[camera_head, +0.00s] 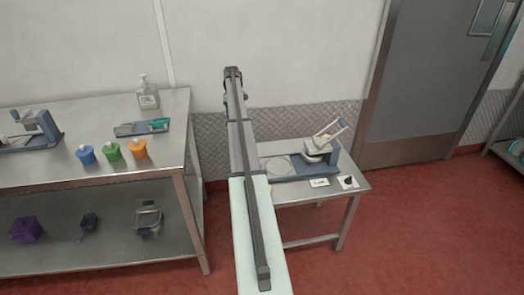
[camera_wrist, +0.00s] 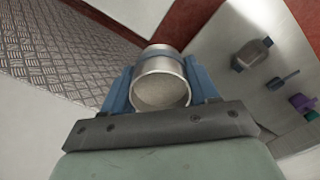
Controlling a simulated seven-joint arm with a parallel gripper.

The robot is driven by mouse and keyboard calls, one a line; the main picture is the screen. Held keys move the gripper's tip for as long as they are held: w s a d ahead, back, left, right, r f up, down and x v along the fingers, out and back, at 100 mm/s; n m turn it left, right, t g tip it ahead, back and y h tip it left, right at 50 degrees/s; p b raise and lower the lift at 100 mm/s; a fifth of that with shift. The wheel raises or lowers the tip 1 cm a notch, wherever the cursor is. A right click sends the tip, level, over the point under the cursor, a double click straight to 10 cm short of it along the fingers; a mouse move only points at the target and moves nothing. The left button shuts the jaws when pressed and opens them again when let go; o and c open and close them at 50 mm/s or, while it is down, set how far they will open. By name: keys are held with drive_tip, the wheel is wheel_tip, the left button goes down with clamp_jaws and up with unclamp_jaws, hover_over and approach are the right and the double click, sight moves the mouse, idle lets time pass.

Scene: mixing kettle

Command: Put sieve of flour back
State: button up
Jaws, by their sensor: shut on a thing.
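In the wrist view my gripper (camera_wrist: 158,72) has its two blue fingers shut on a round metal sieve (camera_wrist: 160,64), one finger on each side. The sieve's open mouth faces the camera, and a pale, grainy layer, apparently flour (camera_wrist: 160,94), shows inside. The sieve is held clear of any surface that I can see. In the head view neither my gripper nor the sieve can be made out; my arm runs up the middle of the picture.
A small table (camera_head: 330,190) at right bears a grey-blue stand (camera_head: 331,158), a round plate (camera_head: 278,165) and two small cards. The left bench (camera_head: 60,110) bears blue (camera_head: 86,154), green (camera_head: 112,151) and orange (camera_head: 138,149) containers, a bottle (camera_head: 148,94) and a tray (camera_head: 128,130).

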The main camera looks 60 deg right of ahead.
drive_tip(key=s+d+f+m, duration=0.3)
drive_tip(key=s+d+f, duration=0.6)
drive_tip(key=s+f, duration=0.15)
approach(262, 149)
drive_tip(key=shift+a+f, duration=0.1)
drive_tip(key=shift+f, duration=2.85)
drive_tip(key=o, duration=1.1)
drive_tip(key=shift+f, duration=0.15)
wheel_tip(262, 149, up, 12)
drive_tip(key=shift+r, duration=0.2)
